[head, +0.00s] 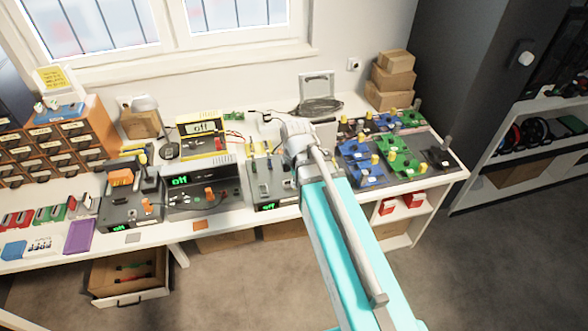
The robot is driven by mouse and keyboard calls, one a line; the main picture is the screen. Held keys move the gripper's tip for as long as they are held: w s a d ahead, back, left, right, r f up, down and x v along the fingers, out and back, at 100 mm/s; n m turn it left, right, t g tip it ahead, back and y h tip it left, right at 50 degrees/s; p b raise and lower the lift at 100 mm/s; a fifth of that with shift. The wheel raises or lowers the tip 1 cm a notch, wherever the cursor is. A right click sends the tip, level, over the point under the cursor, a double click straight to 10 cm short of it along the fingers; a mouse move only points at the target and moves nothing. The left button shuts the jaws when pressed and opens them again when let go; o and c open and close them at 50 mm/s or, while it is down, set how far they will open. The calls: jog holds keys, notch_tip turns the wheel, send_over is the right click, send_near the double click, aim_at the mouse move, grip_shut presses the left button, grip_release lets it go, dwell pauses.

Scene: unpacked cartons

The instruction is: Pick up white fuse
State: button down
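I cannot pick out a white fuse with certainty; small parts on the bench are too small to tell apart. My arm reaches up from the bottom over the bench, and my gripper (262,115) seems to be at its far end, near the back of the bench. Its fingers are too small to show whether they are open or shut. A grey device (275,190) with a green "off" display and small upright parts on top stands just left of my arm. My arm hides part of the bench behind it.
Grey devices (205,190) and a yellow meter (202,127) stand left of my arm. An orange drawer cabinet (62,140) is farther left. Blue and green modules (360,172) fill the right side. Cardboard boxes (393,72) are stacked at the back right. A drawer (125,299) stands open below.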

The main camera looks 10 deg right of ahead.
jog(key=shift+s+r+p, duration=0.15)
jog(key=shift+s+r, duration=0.1)
jog(key=shift+s, duration=0.3)
jog(key=shift+s+r+p, duration=0.15)
jog(key=shift+s+r, duration=0.1)
jog(key=shift+s, duration=0.3)
jog(key=shift+s, duration=0.1)
